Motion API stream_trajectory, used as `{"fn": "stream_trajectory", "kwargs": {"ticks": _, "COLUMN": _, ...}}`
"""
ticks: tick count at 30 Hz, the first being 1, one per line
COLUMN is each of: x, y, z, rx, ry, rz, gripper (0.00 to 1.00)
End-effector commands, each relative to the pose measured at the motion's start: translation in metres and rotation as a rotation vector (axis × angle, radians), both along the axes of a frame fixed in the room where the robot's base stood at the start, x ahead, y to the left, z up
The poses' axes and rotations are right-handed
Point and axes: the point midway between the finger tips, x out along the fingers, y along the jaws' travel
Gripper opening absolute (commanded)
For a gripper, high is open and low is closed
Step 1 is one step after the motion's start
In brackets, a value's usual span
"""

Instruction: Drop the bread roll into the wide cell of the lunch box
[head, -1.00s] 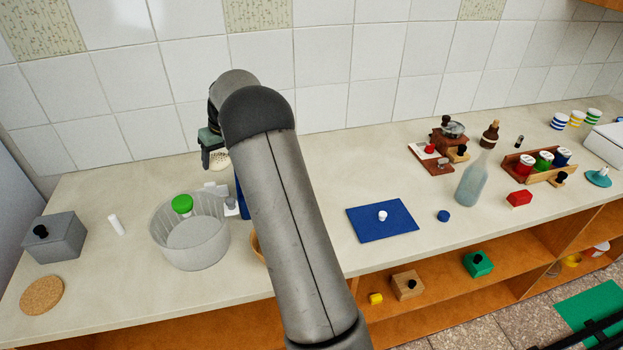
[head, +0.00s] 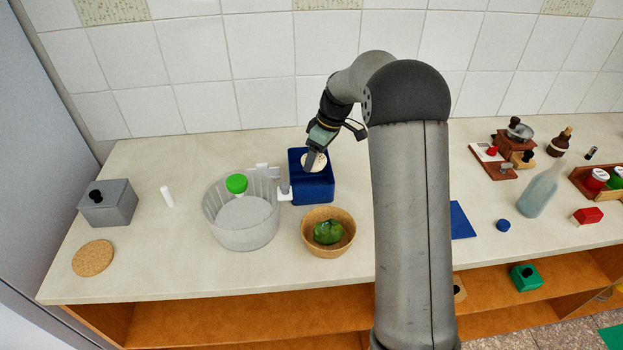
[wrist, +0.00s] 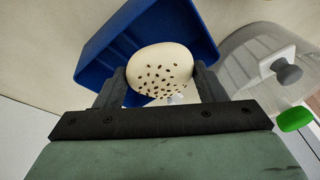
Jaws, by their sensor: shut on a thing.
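The bread roll (head: 314,161) is pale and round, and its speckled top shows in the wrist view (wrist: 159,72). My gripper (head: 313,155) is shut on it, with one dark finger on each side in the wrist view. The blue lunch box (head: 313,191) stands on the counter near the back wall. In the head view the roll overlaps the box's opening and appears above it. In the wrist view the box (wrist: 112,42) lies behind the roll.
A clear round tub (head: 243,230) with a green-topped item (head: 237,184) stands just left of the box. A wooden bowl (head: 328,243) with a green thing in it is in front. A grey box (head: 108,204) and cork disc (head: 93,258) are far left.

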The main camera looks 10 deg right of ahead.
Motion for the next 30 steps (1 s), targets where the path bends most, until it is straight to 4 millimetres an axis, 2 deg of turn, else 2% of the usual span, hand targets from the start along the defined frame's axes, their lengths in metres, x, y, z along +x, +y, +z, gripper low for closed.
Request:
{"fn": "stream_trajectory", "kwargs": {"ticks": 1, "x": 0.0, "y": 0.0, "z": -0.009, "rx": 0.0, "ry": 0.0, "rz": 0.0, "gripper": 0.42}}
{"fn": "stream_trajectory", "kwargs": {"ticks": 4, "x": 0.0, "y": 0.0, "z": -0.017, "rx": -0.001, "ry": -0.001, "rz": 0.0, "gripper": 0.42}}
{"fn": "stream_trajectory", "kwargs": {"ticks": 14, "x": 0.0, "y": 0.0, "z": -0.019, "rx": -0.001, "ry": -0.001, "rz": 0.0, "gripper": 0.42}}
{"fn": "stream_trajectory", "kwargs": {"ticks": 15, "x": 0.0, "y": 0.0, "z": -0.019, "rx": -0.001, "ry": -0.001, "rz": 0.0, "gripper": 0.75}}
{"fn": "stream_trajectory", "kwargs": {"ticks": 17, "x": 0.0, "y": 0.0, "z": -0.019, "rx": -0.001, "ry": -0.001, "rz": 0.0, "gripper": 0.89}}
{"fn": "stream_trajectory", "kwargs": {"ticks": 26, "x": 0.0, "y": 0.0, "z": -0.018, "rx": 0.0, "ry": -0.001, "rz": 0.0, "gripper": 0.89}}
{"fn": "stream_trajectory", "kwargs": {"ticks": 30, "x": 0.0, "y": -0.004, "z": -0.007, "rx": 0.0, "ry": -0.003, "rz": -0.001, "gripper": 0.89}}
